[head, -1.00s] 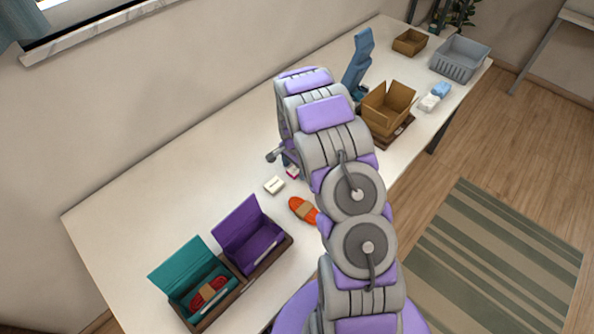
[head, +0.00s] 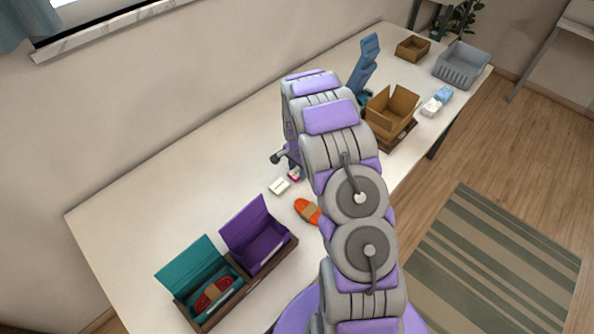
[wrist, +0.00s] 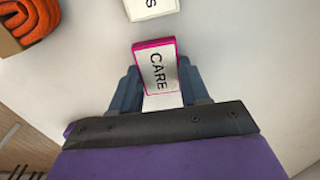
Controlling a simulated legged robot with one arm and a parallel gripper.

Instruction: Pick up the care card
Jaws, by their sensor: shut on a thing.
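The care card (wrist: 155,62) is a white card with a pink edge and the word CARE, seen in the wrist view. My gripper (wrist: 158,80) is shut on it, with one blue-grey finger on each side. In the head view only a small pink and white part of the card (head: 295,175) shows beside my arm, which hides most of the gripper. Whether the card touches the table is hard to tell.
A white block (head: 279,186) lies close by, beside an orange cord bundle (head: 306,210). Open purple (head: 258,236) and teal (head: 195,262) boxes stand front left; the teal one holds a red bundle. A cardboard box (head: 392,110) stands beyond my arm. The table's left back is clear.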

